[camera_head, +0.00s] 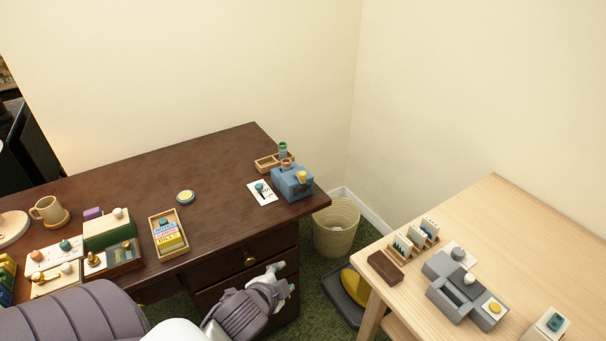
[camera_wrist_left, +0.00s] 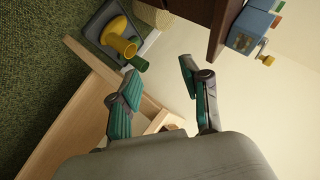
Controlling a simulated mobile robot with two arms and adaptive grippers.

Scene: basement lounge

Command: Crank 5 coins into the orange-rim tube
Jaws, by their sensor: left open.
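A blue coin machine (camera_head: 292,184) with a yellow knob (camera_head: 302,176) stands at the right end of the dark desk. A tube with an orange rim (camera_head: 286,163) shows just behind it, and a green-topped tube (camera_head: 283,150) stands farther back by a wooden tray (camera_head: 268,162). My left gripper (camera_head: 283,278) is open and empty, in front of the desk drawers and below the machine. In the left wrist view the gripper (camera_wrist_left: 160,74) is apart from the blue machine (camera_wrist_left: 245,28) and its yellow knob (camera_wrist_left: 265,54). No coins are clearly visible. My right gripper is out of view.
A white card (camera_head: 262,192) lies left of the machine. A wicker bin (camera_head: 337,228) stands between the desk and the light wooden table (camera_head: 540,220), which holds a grey device (camera_head: 465,287). A box of cards (camera_head: 168,236) and a mug (camera_head: 49,210) occupy the desk's left.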

